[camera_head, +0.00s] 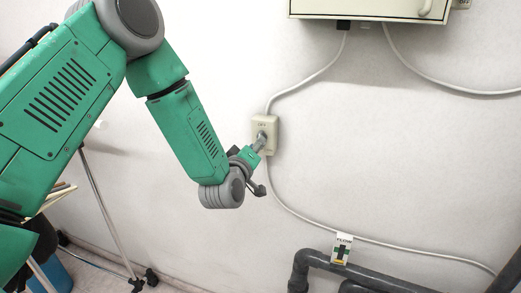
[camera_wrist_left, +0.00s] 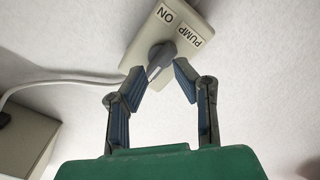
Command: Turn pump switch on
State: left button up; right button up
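The pump switch (camera_head: 265,133) is a small cream box on the wall in the head view, with a cable above and below it. In the left wrist view its grey knob (camera_wrist_left: 161,60) sits on the box face (camera_wrist_left: 140,45), near labels reading "PUMP" and "ON". The knob lies slanted in that picture. My left gripper (camera_head: 260,147) is at the lower part of the switch. In the left wrist view its blue-padded fingers (camera_wrist_left: 160,77) are apart, with the tips on either side of the knob. I cannot tell whether either tip touches it. My right gripper is not in view.
A cream cabinet (camera_head: 370,8) hangs on the wall above right. Dark pipes (camera_head: 370,276) with a tag marked "FLOW" (camera_head: 341,248) run at the lower right. A thin metal stand (camera_head: 104,212) is at the lower left. The wall right of the switch is mostly clear.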

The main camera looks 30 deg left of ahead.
pick_arm(q)
jog(key=n+b, duration=0.4)
jog(key=n, duration=0.4)
jog(key=shift+w, duration=0.1)
jog(key=shift+r+b+x, duration=0.2)
jog(key=shift+b+x, duration=0.2)
jog(key=shift+x, duration=0.55)
jog(key=shift+w+a+f, duration=0.1)
jog(key=shift+w+a, duration=0.1)
